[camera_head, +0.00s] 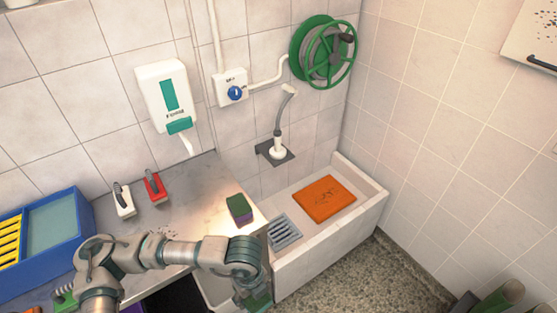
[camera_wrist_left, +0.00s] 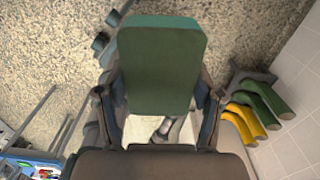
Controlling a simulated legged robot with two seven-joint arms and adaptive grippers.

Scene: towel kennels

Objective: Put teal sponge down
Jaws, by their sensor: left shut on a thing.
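The teal sponge (camera_wrist_left: 160,65) is a flat block with rounded corners. It fills the middle of the left wrist view, between the two fingers of my left gripper (camera_wrist_left: 158,105), which is shut on it. In the head view, my left gripper (camera_head: 250,283) points down at the bottom centre, in front of the counter and sink edge. Only a small part of the teal sponge (camera_head: 259,302) shows there, cut by the frame edge. The sponge is held in the air above the floor. My right gripper is not in view.
A green and purple sponge (camera_head: 240,208) sits on the metal counter (camera_head: 195,220). The sink (camera_head: 372,205) holds an orange mat (camera_head: 328,198) and grey grate (camera_head: 284,232). A blue tray (camera_head: 83,235) is left.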

